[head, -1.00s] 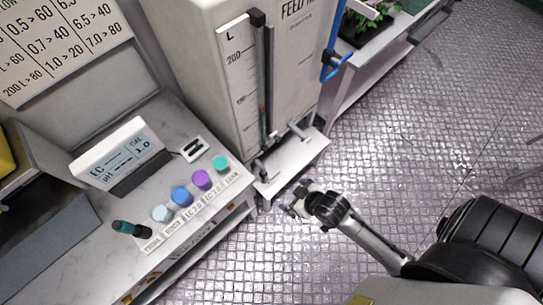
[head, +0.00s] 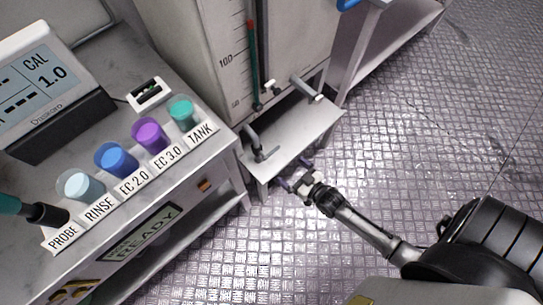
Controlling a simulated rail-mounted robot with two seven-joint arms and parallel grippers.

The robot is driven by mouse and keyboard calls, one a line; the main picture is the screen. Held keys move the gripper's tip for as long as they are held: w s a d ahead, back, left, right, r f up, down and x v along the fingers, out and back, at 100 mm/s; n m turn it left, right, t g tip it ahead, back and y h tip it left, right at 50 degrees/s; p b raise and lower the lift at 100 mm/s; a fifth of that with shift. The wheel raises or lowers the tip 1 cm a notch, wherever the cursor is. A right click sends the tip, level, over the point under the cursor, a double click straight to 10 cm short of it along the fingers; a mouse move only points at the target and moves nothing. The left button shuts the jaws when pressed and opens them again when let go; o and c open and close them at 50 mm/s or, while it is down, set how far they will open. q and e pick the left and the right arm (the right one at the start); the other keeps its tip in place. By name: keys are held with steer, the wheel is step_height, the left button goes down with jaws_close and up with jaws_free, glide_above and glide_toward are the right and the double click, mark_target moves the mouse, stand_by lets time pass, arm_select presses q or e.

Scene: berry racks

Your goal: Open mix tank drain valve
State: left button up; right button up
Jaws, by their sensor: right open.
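The mix tank (head: 205,42) is a pale box at the top middle with a level gauge (head: 251,60) on its front. Low on the front, a short grey pipe-like bar with a pale end (head: 306,89) sticks out, and a small pale fitting (head: 271,87) sits at the gauge's foot. A dark grey bent lever (head: 256,145) stands at the left of the white ledge below; I cannot tell which part is the drain valve handle. My right gripper (head: 296,174) is open and empty, just in front of the ledge's front edge. My left gripper is not in view.
A grey bench at the left holds a meter (head: 45,85), several coloured cups such as the purple cup (head: 150,135), and a dark probe (head: 40,213). The white ledge (head: 300,130) juts out under the tank. The metal plate floor (head: 420,120) at the right is open.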

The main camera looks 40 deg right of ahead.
steer(key=t+b, duration=0.2)
steer(key=b, duration=0.3)
glide_toward(271, 152)
steer(key=s, duration=0.4)
steer(key=shift+h, duration=0.3)
steer(key=w+b, duration=0.3)
steer(key=w, duration=0.3)
steer(key=w+b, duration=0.3)
steer(key=w, duration=0.3)
steer(key=shift+a+f, duration=0.15)
steer(key=shift+a, duration=0.1)
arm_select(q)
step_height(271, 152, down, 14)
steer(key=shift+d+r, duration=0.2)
arm_select(e)
steer(key=shift+w, duration=0.95)
steer(key=c, duration=0.9)
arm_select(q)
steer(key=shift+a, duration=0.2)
